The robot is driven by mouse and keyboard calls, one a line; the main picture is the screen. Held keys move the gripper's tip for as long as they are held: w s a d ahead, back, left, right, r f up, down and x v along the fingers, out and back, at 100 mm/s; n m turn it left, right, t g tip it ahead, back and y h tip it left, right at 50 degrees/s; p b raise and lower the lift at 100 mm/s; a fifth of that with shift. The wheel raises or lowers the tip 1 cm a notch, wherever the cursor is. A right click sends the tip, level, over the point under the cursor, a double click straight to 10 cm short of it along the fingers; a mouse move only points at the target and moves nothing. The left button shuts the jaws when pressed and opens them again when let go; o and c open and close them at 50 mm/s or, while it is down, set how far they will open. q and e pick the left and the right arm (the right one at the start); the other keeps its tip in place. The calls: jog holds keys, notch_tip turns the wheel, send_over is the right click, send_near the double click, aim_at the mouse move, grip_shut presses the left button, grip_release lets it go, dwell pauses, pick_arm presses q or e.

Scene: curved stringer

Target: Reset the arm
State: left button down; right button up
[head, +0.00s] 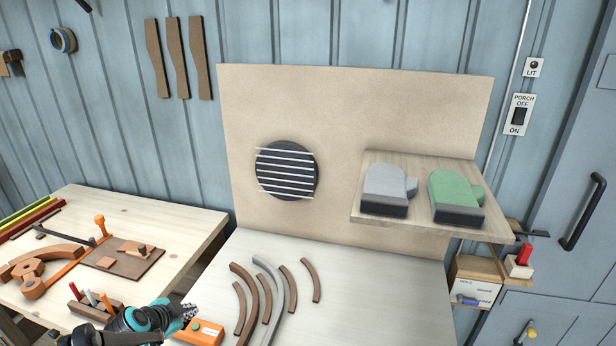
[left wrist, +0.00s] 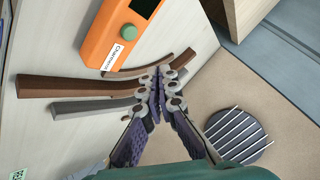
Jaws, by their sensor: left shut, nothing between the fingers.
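My left gripper (head: 190,312) is at the lower left in the head view, above the front left of the pale bench (head: 380,290). In the left wrist view its fingers (left wrist: 163,92) are shut with nothing between them. Several curved strips, brown (head: 241,284) and grey (head: 275,265), lie on the bench to the right of the gripper. In the wrist view the fingertips overlap the brown strips (left wrist: 75,87) and a grey strip (left wrist: 90,108); I cannot tell whether they touch. My right gripper is not in view.
An orange box (head: 205,336) with a green button (left wrist: 129,32) is close to the gripper. A dark disc with white rods (head: 287,172) is on the back panel. A shelf (head: 385,219) holds grey and green mitts. A wooden table (head: 180,215) with tools stands left.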

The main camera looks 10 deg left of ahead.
pick_arm(q)
jog(key=s+d+r+n, duration=0.2)
jog(key=s+d+n, duration=0.1)
jog(key=d, duration=0.5)
jog(key=s+d+r+n+g, duration=0.1)
jog(key=s+d+r+n, duration=0.1)
jog(key=s+d, duration=0.4)
jog(key=s+d+r+n+g, duration=0.1)
jog(key=s+d+r+n, duration=0.1)
jog(key=d, duration=0.7)
jog(key=s+n, duration=0.1)
jog(key=s, duration=0.1)
jog(key=shift+s+d+r+n, duration=0.3)
jog(key=shift+s+n, duration=0.1)
